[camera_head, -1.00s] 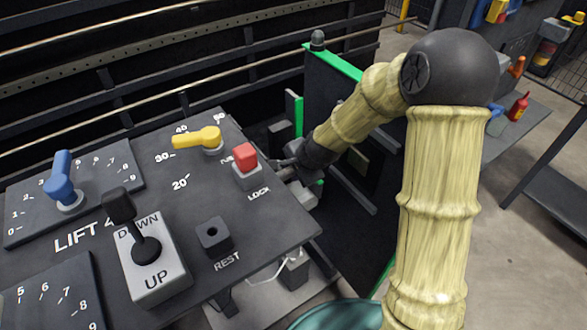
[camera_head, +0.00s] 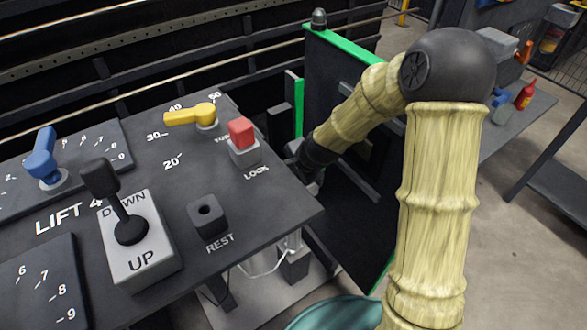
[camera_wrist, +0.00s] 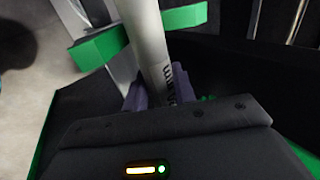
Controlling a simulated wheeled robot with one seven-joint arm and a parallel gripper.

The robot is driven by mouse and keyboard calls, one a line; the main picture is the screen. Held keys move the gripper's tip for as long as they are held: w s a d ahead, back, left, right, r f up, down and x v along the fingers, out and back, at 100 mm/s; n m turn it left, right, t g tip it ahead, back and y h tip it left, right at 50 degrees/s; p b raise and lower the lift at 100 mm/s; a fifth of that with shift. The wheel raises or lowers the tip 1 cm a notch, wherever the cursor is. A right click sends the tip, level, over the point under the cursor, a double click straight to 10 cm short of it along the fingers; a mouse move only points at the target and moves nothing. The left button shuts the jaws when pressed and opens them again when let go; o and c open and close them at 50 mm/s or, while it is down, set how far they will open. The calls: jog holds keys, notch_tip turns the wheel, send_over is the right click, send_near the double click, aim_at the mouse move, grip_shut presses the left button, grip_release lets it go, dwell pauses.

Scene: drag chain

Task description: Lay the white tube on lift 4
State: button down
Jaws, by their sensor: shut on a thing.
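The white tube (camera_wrist: 146,40) runs up and out of the top of the wrist view. My gripper (camera_wrist: 157,92) is shut on it, with dark purple-grey fingers on both sides of the tube. Dark lettering shows on the tube near the fingers. The resting surface of lift 4 cannot be told clearly.
A green-edged dark panel (camera_head: 335,50) stands beside my forearm. A green bar (camera_wrist: 98,49) lies close to the tube in the wrist view. A blue knob (camera_head: 43,160) is at the left. A workbench with bottles stands at the right; grey floor is open there.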

jog(key=c, duration=1.1)
grip_release()
jog(key=shift+o, duration=0.2)
jog(key=shift+r, duration=0.2)
jog(key=shift+s+d+r, duration=0.15)
jog(key=shift+r, duration=0.15)
jog(key=p+v, duration=0.3)
jog(key=v, duration=1.3)
jog(key=shift+s+r, duration=0.15)
